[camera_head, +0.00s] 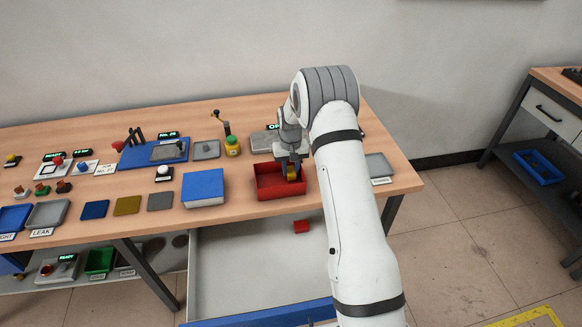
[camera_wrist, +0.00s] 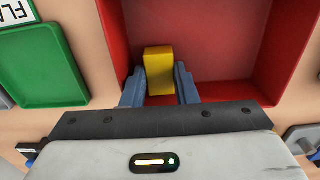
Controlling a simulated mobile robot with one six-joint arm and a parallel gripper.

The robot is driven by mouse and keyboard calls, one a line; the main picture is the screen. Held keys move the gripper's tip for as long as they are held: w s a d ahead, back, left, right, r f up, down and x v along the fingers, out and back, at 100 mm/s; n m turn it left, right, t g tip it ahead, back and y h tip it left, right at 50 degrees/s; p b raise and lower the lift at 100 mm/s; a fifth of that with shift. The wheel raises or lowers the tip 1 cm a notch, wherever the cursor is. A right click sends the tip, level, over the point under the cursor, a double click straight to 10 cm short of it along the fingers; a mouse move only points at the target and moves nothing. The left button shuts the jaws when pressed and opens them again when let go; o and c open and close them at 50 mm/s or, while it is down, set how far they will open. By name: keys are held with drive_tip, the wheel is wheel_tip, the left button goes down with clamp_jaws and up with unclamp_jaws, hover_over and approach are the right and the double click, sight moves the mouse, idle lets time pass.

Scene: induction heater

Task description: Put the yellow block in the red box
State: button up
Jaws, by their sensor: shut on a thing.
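The yellow block (camera_wrist: 159,70) is between the two fingers of my gripper (camera_wrist: 160,88), which is shut on it. In the wrist view the block shows against the inside of the red box (camera_wrist: 225,35). In the head view the red box (camera_head: 268,194) stands on the table near its front edge. My gripper (camera_head: 291,174) reaches down at the box's right part, and a bit of the yellow block (camera_head: 291,177) shows there. I cannot tell whether the block touches the box floor.
A blue box (camera_head: 203,188) stands left of the red box. A grey tray (camera_head: 379,165) lies to the right. A green tray (camera_wrist: 42,65) shows in the wrist view. A yellow-green bottle (camera_head: 232,146) stands behind. A small red block (camera_head: 301,226) lies below the table's front edge.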

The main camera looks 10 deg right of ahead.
drive_tip(key=shift+f, duration=0.2)
drive_tip(key=o, duration=1.1)
drive_tip(key=shift+c, duration=0.2)
wheel_tip(320, 180, up, 8)
drive_tip(key=shift+f+b, duration=0.1)
drive_tip(key=shift+b, duration=0.6)
drive_tip(key=s+r+t, duration=0.2)
drive_tip(key=s+r, duration=1.4)
drive_tip(key=s, duration=0.1)
drive_tip(key=s+r+t, duration=0.1)
drive_tip(key=s+r, duration=0.1)
drive_tip(key=s, duration=1.9)
drive_tip(key=shift+s, duration=0.15)
